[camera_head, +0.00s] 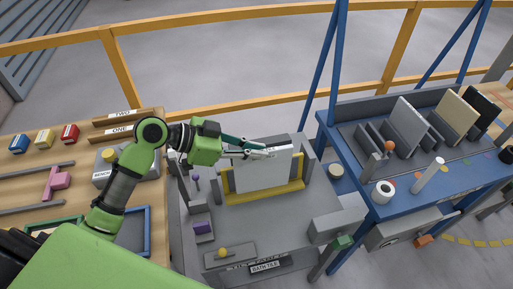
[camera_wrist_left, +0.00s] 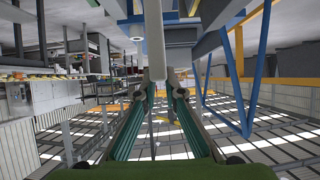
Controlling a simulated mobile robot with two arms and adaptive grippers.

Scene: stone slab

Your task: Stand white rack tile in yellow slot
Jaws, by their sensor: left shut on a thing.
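The white rack tile (camera_head: 262,175) is upright in the head view, between the two posts of the yellow slot (camera_head: 268,197). Its lower edge is behind the yellow front bar, so I cannot tell whether it rests on the bottom. My left gripper (camera_head: 262,153) is shut on the tile's top edge. In the left wrist view the fingertips (camera_wrist_left: 156,78) close on the tile, seen nearly edge-on as a pale upright strip (camera_wrist_left: 155,38). My right gripper is not in view.
Right of the slot, a blue bench (camera_head: 400,205) bears a rack with grey, beige (camera_head: 454,115) and black tiles, and a white roll (camera_head: 383,192). The wooden table (camera_head: 30,170) at left holds coloured blocks and a blue tray (camera_head: 133,232). A grey panel surrounds the slot.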

